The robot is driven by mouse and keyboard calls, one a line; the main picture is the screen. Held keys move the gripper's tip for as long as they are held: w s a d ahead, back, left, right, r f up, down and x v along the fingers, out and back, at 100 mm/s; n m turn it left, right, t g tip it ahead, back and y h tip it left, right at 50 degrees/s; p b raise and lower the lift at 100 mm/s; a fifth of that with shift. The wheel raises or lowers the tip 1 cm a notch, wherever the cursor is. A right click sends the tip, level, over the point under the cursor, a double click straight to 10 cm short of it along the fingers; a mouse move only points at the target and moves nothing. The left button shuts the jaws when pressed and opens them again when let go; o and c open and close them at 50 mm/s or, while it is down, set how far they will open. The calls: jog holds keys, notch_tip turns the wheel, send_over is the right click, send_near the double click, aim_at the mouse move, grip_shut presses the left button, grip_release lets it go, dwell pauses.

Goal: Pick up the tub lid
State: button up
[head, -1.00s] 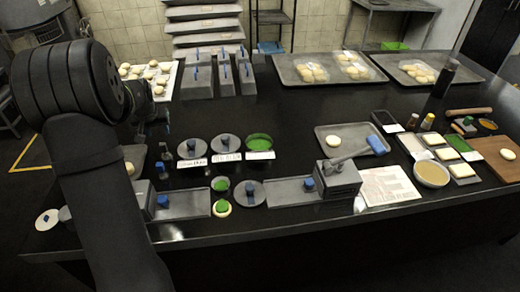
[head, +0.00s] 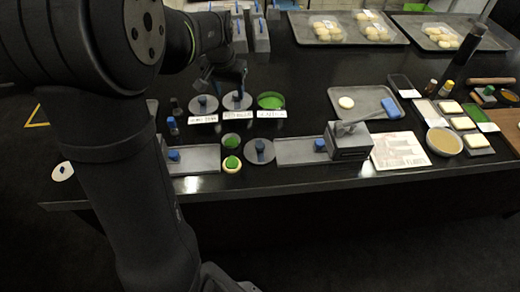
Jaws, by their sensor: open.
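One lid (head: 259,152) lies near the table's front edge, right of a small green-filled cup (head: 231,141). Two more lids, a left one (head: 203,106) and a right one (head: 236,101), sit in the labelled row, apparently on tubs. Beside them is an uncovered tub with green contents (head: 271,101). My gripper (head: 226,88) is open and empty, just above and behind the two lids in the row. Its fingertips are dark and hard to make out.
A grey box with a blue-ended lever (head: 350,141) stands right of a flat grey tray (head: 297,152). A tray with one dough piece (head: 365,102) lies behind it. A bowl (head: 443,140) and small dishes are at the right. The table's middle back is clear.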

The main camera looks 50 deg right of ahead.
jog(key=s+a+r+m, duration=0.2)
jog(key=s+m, duration=0.1)
jog(key=s, duration=0.8)
send_over(260, 145)
jog(key=shift+g+y, duration=0.4)
jog(key=f, duration=1.1)
jog(key=shift+w+a+f, duration=0.1)
jog(key=shift+a+f, duration=0.2)
jog(key=shift+a, duration=0.05)
jog(key=shift+d+f, duration=0.15)
jog(key=shift+f, duration=1.2)
jog(key=shift+d+f, duration=0.1)
jog(key=shift+f, duration=1.2)
jog(key=shift+c, duration=0.4)
jog(key=c, duration=1)
